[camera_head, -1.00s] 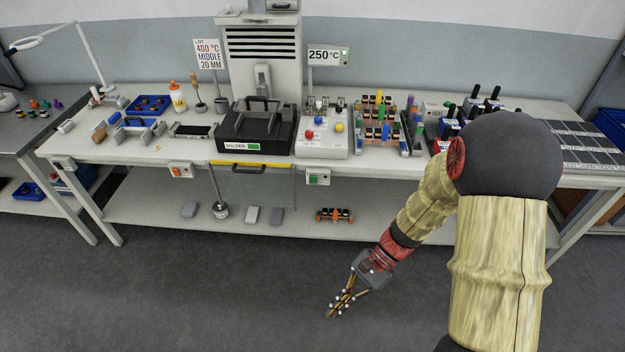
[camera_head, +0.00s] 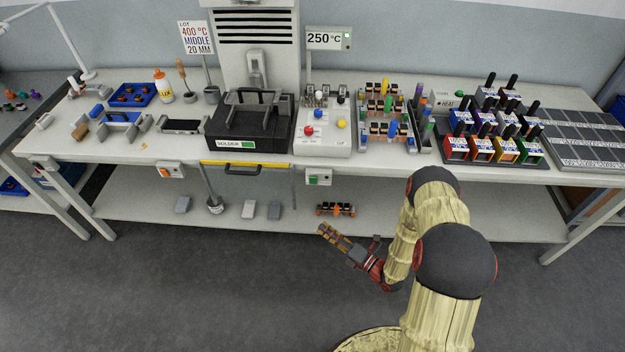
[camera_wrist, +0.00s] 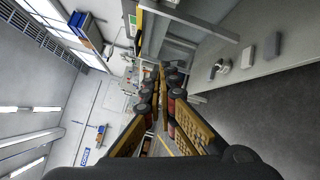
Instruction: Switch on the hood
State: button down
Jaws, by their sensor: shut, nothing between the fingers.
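The hood is probably the grey slatted unit (camera_head: 257,40) standing behind the black solder station (camera_head: 248,130). A switch box with an orange button (camera_head: 171,170) hangs on the bench's front edge to the left. Another switch box with a green button (camera_head: 318,177) hangs right of the yellow-edged drawer. I cannot read which one belongs to the hood. My gripper (camera_head: 324,231) is shut and empty, low in front of the bench, below the green-button box and touching nothing visible. Its closed fingers (camera_wrist: 160,75) also show in the wrist view.
The bench top (camera_head: 85,147) carries a control box with coloured knobs (camera_head: 322,138), connector racks and several coloured bins (camera_head: 481,148). A lower shelf (camera_head: 140,195) holds grey blocks and an orange-footed part (camera_head: 335,209). The floor (camera_head: 200,290) in front is clear.

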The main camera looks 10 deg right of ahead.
aim_at(313, 180)
jog(key=w+d+r+m, duration=0.1)
jog(key=d+m+t+h, duration=0.1)
jog(key=w+d+r+m+t, duration=0.1)
jog(key=m, duration=0.1)
jog(key=shift+w+d+r+h, duration=0.3)
jog(key=shift+w+h, duration=0.05)
jog(key=shift+h, duration=0.05)
jog(key=w+d+r+b+x, duration=0.1)
jog(key=d+b+x, duration=0.1)
jog(key=x, duration=1)
jog(key=shift+w+b, duration=0.45)
jog(key=shift+b, duration=0.15)
jog(key=shift+d, duration=0.1)
